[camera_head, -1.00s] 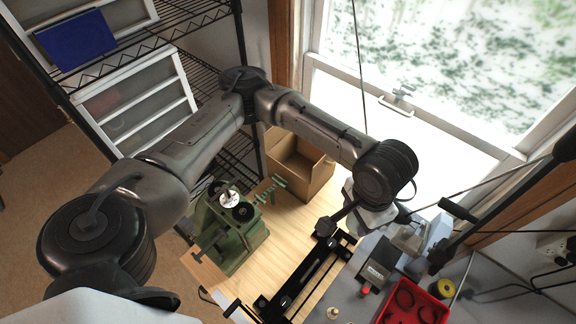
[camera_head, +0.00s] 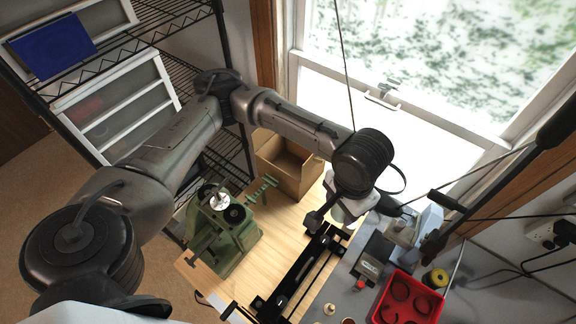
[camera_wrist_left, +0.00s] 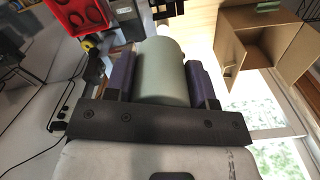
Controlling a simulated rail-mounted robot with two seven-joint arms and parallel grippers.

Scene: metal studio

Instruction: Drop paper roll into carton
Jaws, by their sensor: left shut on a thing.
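The paper roll (camera_wrist_left: 164,72) is a pale grey-green cylinder between the two purple-grey fingers of my left gripper (camera_wrist_left: 160,66) in the left wrist view. The gripper is shut on it. In the head view my left gripper (camera_head: 345,208) is under the dark wrist joint, mostly hidden, over the bench right of the carton. The roll is barely visible there. The carton (camera_head: 290,168) is an open brown cardboard box standing on the wooden bench by the window. It also shows in the left wrist view (camera_wrist_left: 262,48), to the right of the roll and apart from it. My right gripper is not in view.
A green machine (camera_head: 222,232) stands left of the carton. A black rail fixture (camera_head: 300,275) lies in front of my left gripper. A red tray (camera_head: 408,298) and grey devices (camera_head: 375,262) are on the right. A wire shelf (camera_head: 180,75) stands at the left.

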